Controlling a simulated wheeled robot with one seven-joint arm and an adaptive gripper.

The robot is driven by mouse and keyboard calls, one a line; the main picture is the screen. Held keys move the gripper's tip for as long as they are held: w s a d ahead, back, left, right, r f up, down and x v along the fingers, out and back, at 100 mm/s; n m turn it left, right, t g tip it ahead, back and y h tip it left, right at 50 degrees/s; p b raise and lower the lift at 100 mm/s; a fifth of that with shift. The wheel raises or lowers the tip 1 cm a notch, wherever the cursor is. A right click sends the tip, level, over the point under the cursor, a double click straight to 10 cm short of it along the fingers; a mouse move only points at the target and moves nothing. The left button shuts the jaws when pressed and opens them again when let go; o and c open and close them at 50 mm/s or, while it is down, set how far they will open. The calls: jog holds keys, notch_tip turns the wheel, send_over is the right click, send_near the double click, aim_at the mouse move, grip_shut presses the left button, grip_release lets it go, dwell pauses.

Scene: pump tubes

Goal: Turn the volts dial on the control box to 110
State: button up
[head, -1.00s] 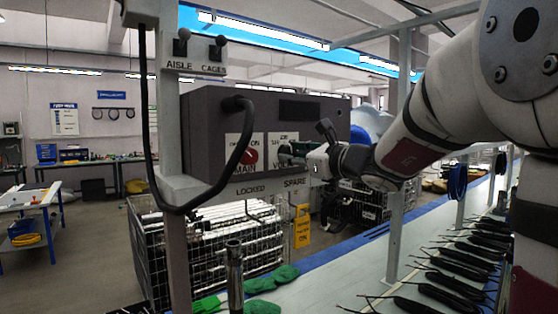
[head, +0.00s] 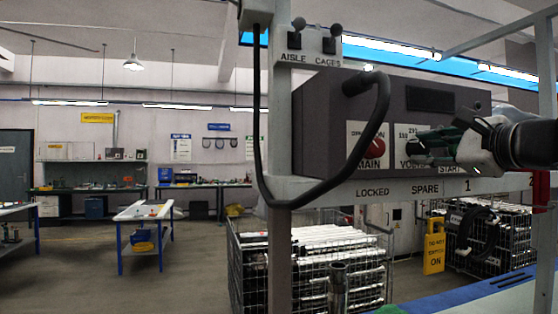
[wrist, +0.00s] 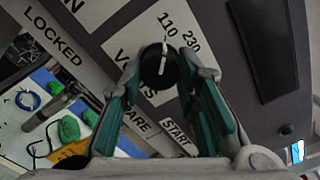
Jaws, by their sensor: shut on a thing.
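The grey control box (head: 330,110) sits on a shelf. In the wrist view its volts dial (wrist: 158,67) is a round black knob with a white pointer line, on a white plate partly hidden by my fingers. The pointer's upper end points up, close to the 110 mark (wrist: 167,23); the 230 mark (wrist: 191,41) lies to its right. My gripper (wrist: 158,72) has one finger on each side of the dial and is shut on it.
The red main switch (head: 379,146) is left of the volts plate. A thick black cable (head: 384,100) loops in front of the box. A START label (wrist: 175,132) lies below the dial. A wire cage of tubes (head: 312,262) and a yellow sign (head: 434,247) stand below.

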dwell(0.3)
jog(key=o, duration=1.2)
jog(key=s, duration=0.4)
jog(key=s+d, duration=0.1)
jog(key=s, duration=0.2)
jog(key=s+d, duration=0.1)
jog(key=s, duration=0.3)
jog(key=shift+s+d, duration=0.15)
jog(key=shift+s, duration=0.2)
